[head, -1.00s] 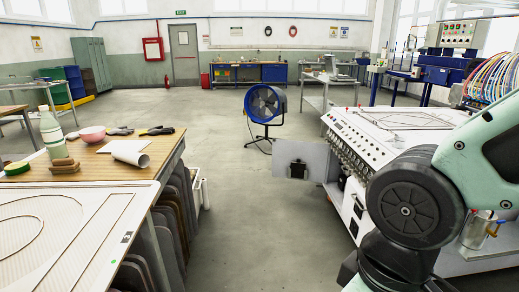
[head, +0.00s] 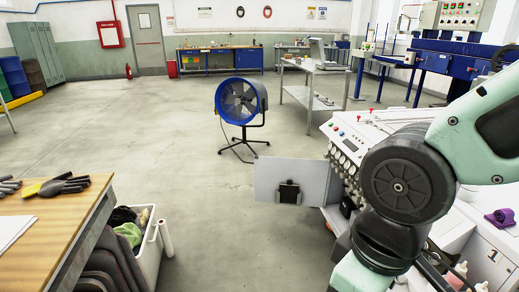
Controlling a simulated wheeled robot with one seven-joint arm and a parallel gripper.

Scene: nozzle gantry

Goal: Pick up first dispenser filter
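I cannot pick out a dispenser filter for certain. The white machine (head: 340,128) stands at right, with a row of gauges or dials along its front edge, partly hidden by my arm. A grey panel like an open door (head: 267,178) stands out from its lower front, with a small black fitting (head: 289,191) on it. At the lower right is a white front marked "1" (head: 489,272), with several small bottles (head: 456,272) beside my arm. My gripper is outside the view; only my arm links show.
A blue fan (head: 240,102) stands on the floor ahead. At left are a wooden table (head: 60,222) with gloves (head: 62,185) and a white bin (head: 150,258). A purple roll (head: 501,217) lies at right. The floor between table and machine is clear.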

